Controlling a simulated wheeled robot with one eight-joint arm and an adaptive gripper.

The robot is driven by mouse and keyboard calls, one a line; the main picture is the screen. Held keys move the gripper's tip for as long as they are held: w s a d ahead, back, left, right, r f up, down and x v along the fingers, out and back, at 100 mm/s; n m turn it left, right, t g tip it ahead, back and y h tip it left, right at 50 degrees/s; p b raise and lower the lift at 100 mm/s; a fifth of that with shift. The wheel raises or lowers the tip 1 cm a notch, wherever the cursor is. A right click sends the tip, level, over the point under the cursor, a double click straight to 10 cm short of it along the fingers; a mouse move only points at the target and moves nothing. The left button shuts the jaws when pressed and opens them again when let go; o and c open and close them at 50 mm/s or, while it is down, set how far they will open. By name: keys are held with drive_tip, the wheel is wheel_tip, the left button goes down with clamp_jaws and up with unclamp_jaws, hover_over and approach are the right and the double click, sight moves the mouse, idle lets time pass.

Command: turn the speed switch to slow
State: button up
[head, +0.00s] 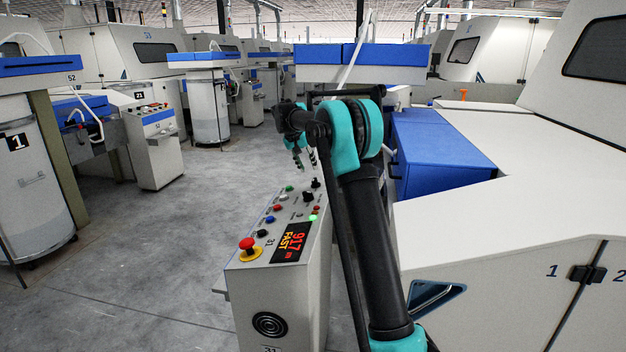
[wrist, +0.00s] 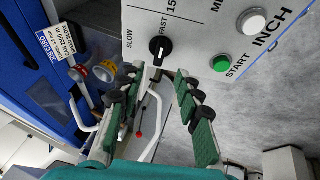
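The speed switch is a black knob (wrist: 159,48) on a pale panel, between the printed words SLOW and FAST in the wrist view. Its white mark shows, and it sits nearer the FAST side. In the head view, a black knob (head: 314,184) stands at the far end of the control console (head: 275,290), just below my gripper; I take it for the same switch. The console display (head: 291,243) reads 917 m and FAST. My gripper (head: 306,161) is open and empty above the panel. Its green-padded fingers (wrist: 157,80) stand apart in the wrist view, with the knob beyond their tips.
A green START button (wrist: 221,64) and a white INCH button (wrist: 253,21) sit right of the switch. A red stop button (head: 247,244) is at the console's near end. A job card (wrist: 58,42) hangs on blue machinery. A blue cabinet (head: 440,160) stands right; grey floor is open left.

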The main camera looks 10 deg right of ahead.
sight(314, 179)
drive_tip(key=x, duration=0.8)
drive_tip(key=shift+s, duration=0.1)
clamp_jaws()
